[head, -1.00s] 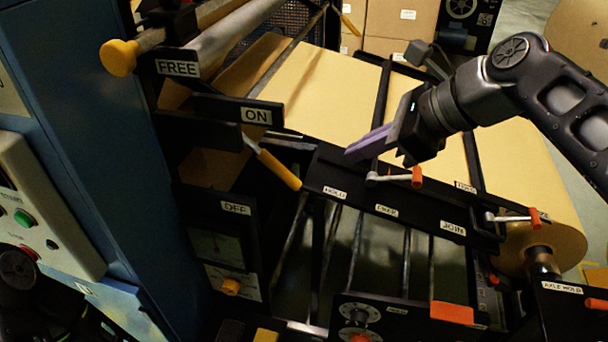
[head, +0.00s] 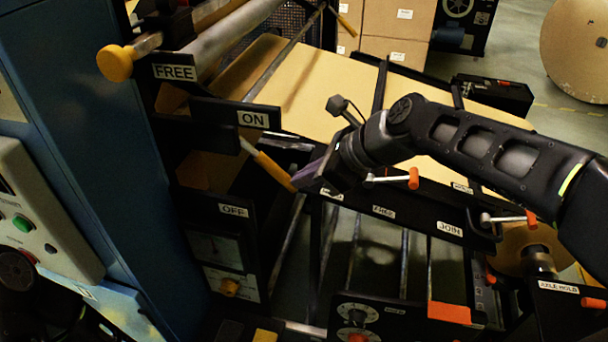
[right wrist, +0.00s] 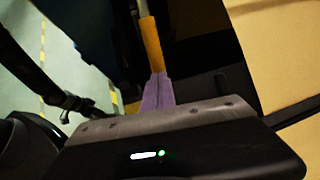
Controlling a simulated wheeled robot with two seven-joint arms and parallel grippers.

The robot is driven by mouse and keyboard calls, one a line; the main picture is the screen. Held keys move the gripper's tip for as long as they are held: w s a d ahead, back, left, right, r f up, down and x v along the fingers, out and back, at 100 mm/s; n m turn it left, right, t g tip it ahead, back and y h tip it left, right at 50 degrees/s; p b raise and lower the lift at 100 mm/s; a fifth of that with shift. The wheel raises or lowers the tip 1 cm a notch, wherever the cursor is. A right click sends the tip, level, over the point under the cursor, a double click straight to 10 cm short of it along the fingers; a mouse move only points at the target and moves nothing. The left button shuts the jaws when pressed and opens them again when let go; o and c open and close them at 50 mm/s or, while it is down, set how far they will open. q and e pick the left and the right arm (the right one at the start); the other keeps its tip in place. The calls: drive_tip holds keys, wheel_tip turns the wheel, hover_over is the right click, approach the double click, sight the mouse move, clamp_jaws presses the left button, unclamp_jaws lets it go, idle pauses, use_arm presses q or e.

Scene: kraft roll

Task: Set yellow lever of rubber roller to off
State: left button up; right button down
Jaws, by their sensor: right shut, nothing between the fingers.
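The yellow lever (head: 274,169) slants down to the right from a silver shaft, just below the ON label (head: 253,118). The OFF label (head: 233,210) is lower, on a dark panel. My right gripper (head: 299,180) is shut and empty, its purple fingers at the lower tip of the lever. In the right wrist view the purple fingers (right wrist: 157,94) line up with the yellow lever (right wrist: 151,45); I cannot tell whether they touch. My left gripper is not in view.
A FREE label (head: 174,72) and a yellow knob (head: 117,62) are above the lever. A black bar with white-and-orange handles (head: 413,179) runs right of it. A blue cabinet (head: 90,130) stands at left. Kraft paper (head: 320,95) spreads behind.

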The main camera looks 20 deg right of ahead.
sight(296, 192)
drive_tip(key=shift+a+f, duration=0.1)
drive_tip(key=shift+f, duration=0.05)
drive_tip(key=f+b, duration=0.1)
drive_tip(key=b, duration=0.2)
drive_tip(key=a+f+t+y+b, duration=0.1)
drive_tip(key=b, duration=0.2)
drive_tip(key=w+a+f+y+b, duration=0.1)
drive_tip(key=f+b, duration=0.1)
drive_tip(key=b, duration=0.1)
drive_tip(key=shift+w+t, duration=0.1)
drive_tip(key=shift+t, duration=0.2)
drive_tip(key=shift+x, duration=0.95)
drive_tip(key=shift+a+r, duration=0.15)
